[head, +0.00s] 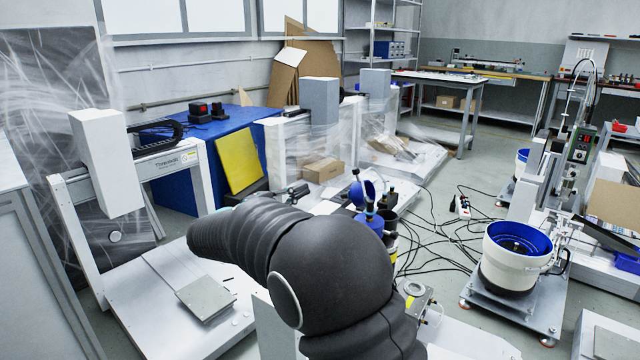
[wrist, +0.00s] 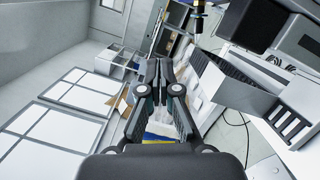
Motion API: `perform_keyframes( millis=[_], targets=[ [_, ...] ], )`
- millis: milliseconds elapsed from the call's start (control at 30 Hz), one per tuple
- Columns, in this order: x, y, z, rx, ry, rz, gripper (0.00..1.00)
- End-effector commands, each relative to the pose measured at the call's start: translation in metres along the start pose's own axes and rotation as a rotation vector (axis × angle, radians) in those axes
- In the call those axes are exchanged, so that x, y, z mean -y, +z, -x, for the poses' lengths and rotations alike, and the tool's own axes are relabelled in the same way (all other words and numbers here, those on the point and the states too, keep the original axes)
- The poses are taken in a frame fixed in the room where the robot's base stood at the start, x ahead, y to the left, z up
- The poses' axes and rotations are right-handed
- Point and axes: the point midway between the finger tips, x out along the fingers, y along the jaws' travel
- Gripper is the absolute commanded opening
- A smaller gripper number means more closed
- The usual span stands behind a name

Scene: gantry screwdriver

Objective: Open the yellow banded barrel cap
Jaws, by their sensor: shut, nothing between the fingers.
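I cannot make out a yellow banded barrel cap for certain in either view. A dark cylinder (head: 389,201) with blue parts beside it stands just behind my arm in the head view, its lower part partly hidden. Its details are too small to tell whether it is the barrel. My gripper (wrist: 159,70) shows in the wrist view with its two dark fingers together, shut and empty. It is in the air, with no object touching the fingertips.
A white gantry frame (head: 197,178) with a flat grey plate (head: 206,298) stands at left. A white bowl feeder with blue inside (head: 515,255) stands at right. Black cables (head: 440,235) lie on the floor between. A yellow panel (head: 237,160) leans by a blue bench.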

Motion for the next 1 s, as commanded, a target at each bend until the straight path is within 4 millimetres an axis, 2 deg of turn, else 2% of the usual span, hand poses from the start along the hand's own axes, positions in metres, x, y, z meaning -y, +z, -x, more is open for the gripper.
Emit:
perform_keyframes(
  millis=[533, 733, 1000],
  targets=[
    [0.0, 0.001, -0.096, 0.003, -0.002, -0.004, 0.0],
    [0.0, 0.028, -0.1, 0.0, -0.002, -0.004, 0.0],
    [0.001, 0.039, -0.102, -0.001, -0.002, -0.004, 0.0]
  ],
)
